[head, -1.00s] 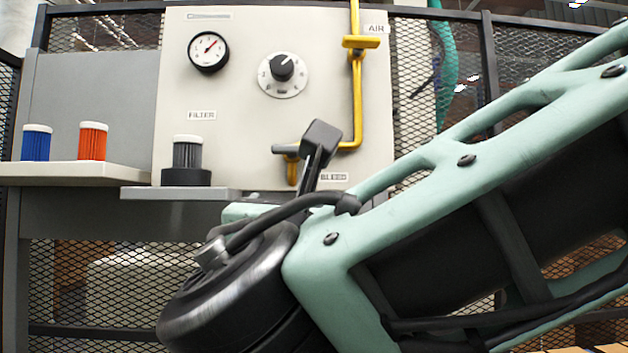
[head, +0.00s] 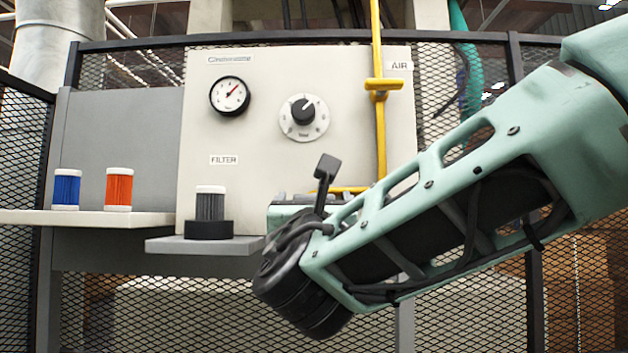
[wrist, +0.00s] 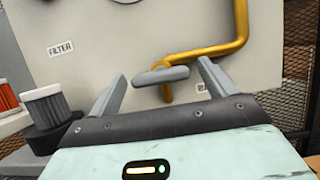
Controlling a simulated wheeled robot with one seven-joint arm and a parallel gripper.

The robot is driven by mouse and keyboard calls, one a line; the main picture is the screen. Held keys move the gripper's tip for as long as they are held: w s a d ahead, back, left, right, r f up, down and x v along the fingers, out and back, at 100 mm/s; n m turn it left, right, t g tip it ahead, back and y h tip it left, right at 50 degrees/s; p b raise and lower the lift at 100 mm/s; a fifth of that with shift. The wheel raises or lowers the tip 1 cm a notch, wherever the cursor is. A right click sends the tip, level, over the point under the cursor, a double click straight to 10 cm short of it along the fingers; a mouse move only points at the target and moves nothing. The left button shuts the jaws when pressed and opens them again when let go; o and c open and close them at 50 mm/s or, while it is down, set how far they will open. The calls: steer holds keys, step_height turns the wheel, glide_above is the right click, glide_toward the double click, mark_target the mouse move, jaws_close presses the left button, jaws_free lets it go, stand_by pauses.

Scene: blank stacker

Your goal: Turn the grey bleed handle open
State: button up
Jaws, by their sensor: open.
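The grey bleed handle (wrist: 162,76) is a short bar lying nearly level, tilted slightly, on the end of the yellow pipe (wrist: 225,48) in the wrist view. My gripper (wrist: 158,75) is open, with one grey finger on each side of the handle in the picture. I see no contact, and how far the fingertips are from it in depth is unclear. In the head view my wrist and gripper cover the handle, and only part of the lower yellow pipe (head: 346,189) shows. The BLEED label (wrist: 205,88) is partly hidden by the right finger.
A dark grey filter (head: 210,205) stands in a black base on a small shelf (head: 190,245), left of my wrist. Blue (head: 67,187) and orange (head: 119,187) filters stand farther left. The panel bears a gauge (head: 230,96), a knob (head: 303,112) and a yellow AIR handle (head: 384,84).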

mark_target(315, 196)
steer(key=shift+p+x, duration=0.5)
steer(key=shift+x, duration=1.1)
steer(key=c, duration=1)
